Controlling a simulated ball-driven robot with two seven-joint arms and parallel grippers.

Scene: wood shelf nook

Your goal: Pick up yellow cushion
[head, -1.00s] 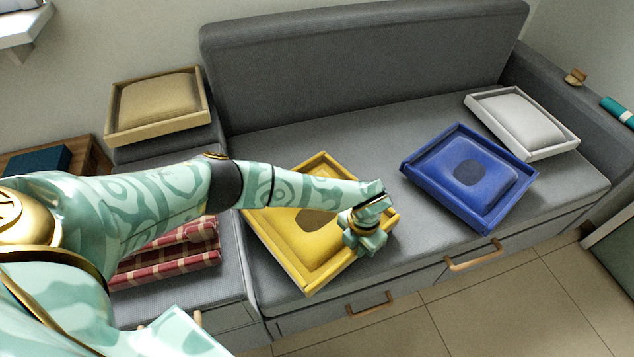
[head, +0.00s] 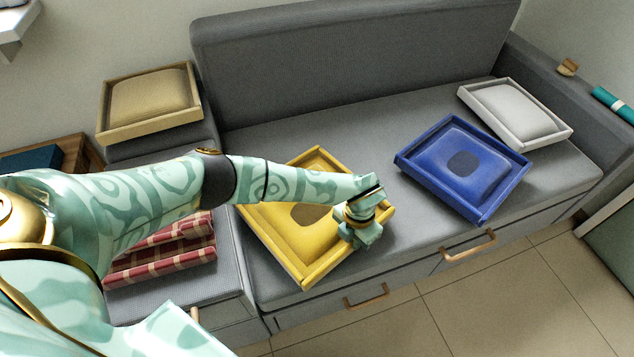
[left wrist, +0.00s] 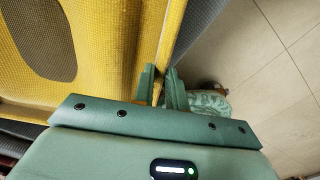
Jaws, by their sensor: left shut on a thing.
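The yellow cushion (head: 279,232) has a raised rim and a brown oval patch, and lies flat on the grey sofa seat. My left arm crosses over its middle and hides part of it. My left gripper (head: 352,238) is at the cushion's right corner. In the left wrist view the yellow cushion (left wrist: 110,45) fills the upper left, and the two green fingers of my left gripper (left wrist: 163,90) are shut on its rim, one on each side. My right gripper is not in view.
A blue cushion (head: 465,150) lies to the right on the sofa seat (head: 400,240), with a white one (head: 515,110) behind it. A tan cushion (head: 150,97) is at the back left. A folded red checked cloth (head: 165,255) lies below my arm. The floor in front is clear.

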